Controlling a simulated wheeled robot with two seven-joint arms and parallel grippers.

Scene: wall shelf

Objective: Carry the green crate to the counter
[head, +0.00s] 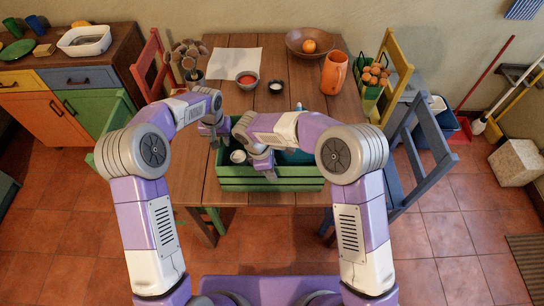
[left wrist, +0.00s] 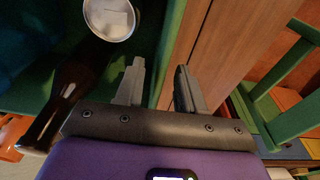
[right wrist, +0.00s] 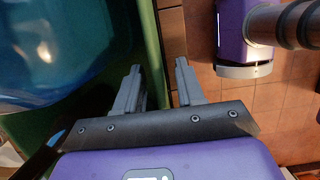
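The green crate (head: 270,178) stands on the front of the wooden table. It holds a white-topped can (head: 238,156), a dark bottle (left wrist: 82,85) and a large blue item (right wrist: 60,40). My left gripper (head: 213,136) is at the crate's left end; in the left wrist view its parted fingers (left wrist: 158,82) are on either side of the green end wall's line. My right gripper (head: 263,166) is at the crate's front side; in the right wrist view its parted fingers (right wrist: 158,82) lie around the line of the green rim. I cannot tell whether the fingers touch the walls.
The table also bears a red-filled bowl (head: 246,80), an orange jug (head: 334,73) and a wooden bowl (head: 310,42). A counter with coloured doors (head: 66,75) stands at the back left, bearing a white basin (head: 84,40). Chairs flank the table, including a blue one (head: 418,140).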

